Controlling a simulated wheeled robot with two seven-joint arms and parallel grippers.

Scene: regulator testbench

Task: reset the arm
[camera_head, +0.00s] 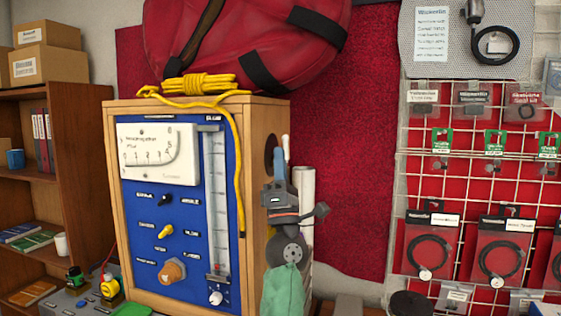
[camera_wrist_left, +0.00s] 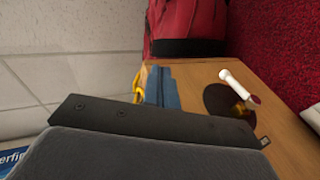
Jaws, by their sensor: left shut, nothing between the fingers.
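My left gripper (camera_head: 279,158) points upward beside the right side of the wooden testbench cabinet (camera_head: 112,200). Its narrow blue-grey fingers are shut with nothing between them. In the left wrist view the fingers (camera_wrist_left: 161,86) show beyond the dark gripper body, in front of the cabinet's wooden side. I cannot tell the exact gap to the cabinet. My right gripper is in neither view. The cabinet's blue panel (camera_head: 180,216) carries a white gauge, a vertical scale tube and several knobs.
A yellow rope (camera_head: 200,84) lies on the cabinet and hangs down its front. A red bag (camera_head: 235,35) is above it. Shelves (camera_head: 25,178) stand at left. A wire rack (camera_head: 402,165) with hanging packets is at right. A grey case (camera_head: 75,305) sits at lower left.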

